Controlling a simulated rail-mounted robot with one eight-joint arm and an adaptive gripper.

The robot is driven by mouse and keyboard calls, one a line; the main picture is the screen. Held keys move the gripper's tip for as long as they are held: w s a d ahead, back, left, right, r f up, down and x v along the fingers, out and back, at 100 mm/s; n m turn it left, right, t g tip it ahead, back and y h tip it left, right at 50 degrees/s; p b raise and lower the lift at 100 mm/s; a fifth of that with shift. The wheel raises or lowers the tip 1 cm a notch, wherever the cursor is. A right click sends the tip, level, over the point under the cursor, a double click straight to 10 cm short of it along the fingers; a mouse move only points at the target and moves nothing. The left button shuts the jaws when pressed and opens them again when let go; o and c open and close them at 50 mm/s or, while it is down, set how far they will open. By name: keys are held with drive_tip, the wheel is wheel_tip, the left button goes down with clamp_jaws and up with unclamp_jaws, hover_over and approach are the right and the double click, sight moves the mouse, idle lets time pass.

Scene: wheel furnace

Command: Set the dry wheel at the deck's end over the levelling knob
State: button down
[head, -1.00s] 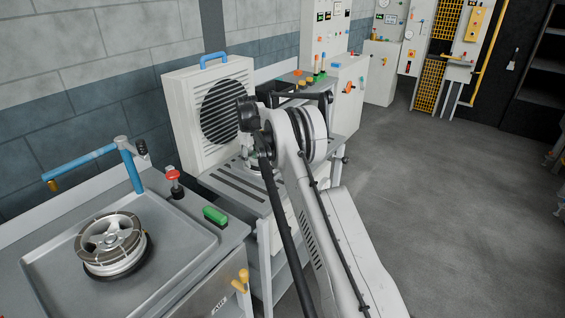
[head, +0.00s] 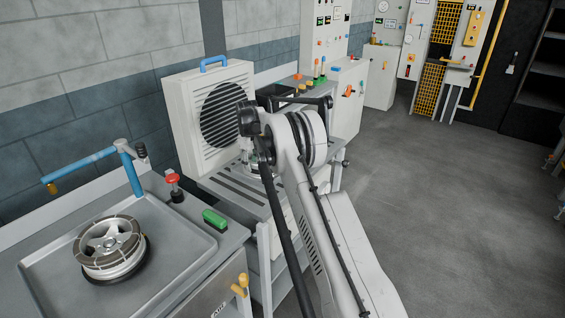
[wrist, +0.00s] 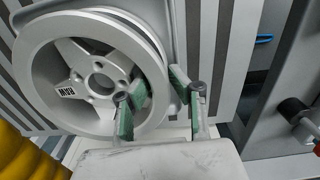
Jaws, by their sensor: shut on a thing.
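A silver spoked wheel (wrist: 75,48) with dark lettering on one spoke fills the upper left of the wrist view. My gripper (wrist: 158,98) with green pads is shut on its rim, one finger inside the rim and one outside. Behind the wheel are the dark slots of the slatted deck, which also shows in the head view (head: 213,183). In the head view my arm hides most of the gripper and the held wheel. I cannot make out the levelling knob for certain.
Another wheel (head: 108,245) lies in the sink tray (head: 190,262) at the left, under a blue swivel arm (head: 85,164). A louvred fan box (head: 180,110) stands behind the deck. A red button (head: 173,179) and green switch (head: 214,218) sit between. Floor at the right is clear.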

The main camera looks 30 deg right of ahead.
drive_tip(key=shift+r, duration=0.15)
drive_tip(key=shift+r+p, duration=0.8)
drive_tip(key=shift+r, duration=2.55)
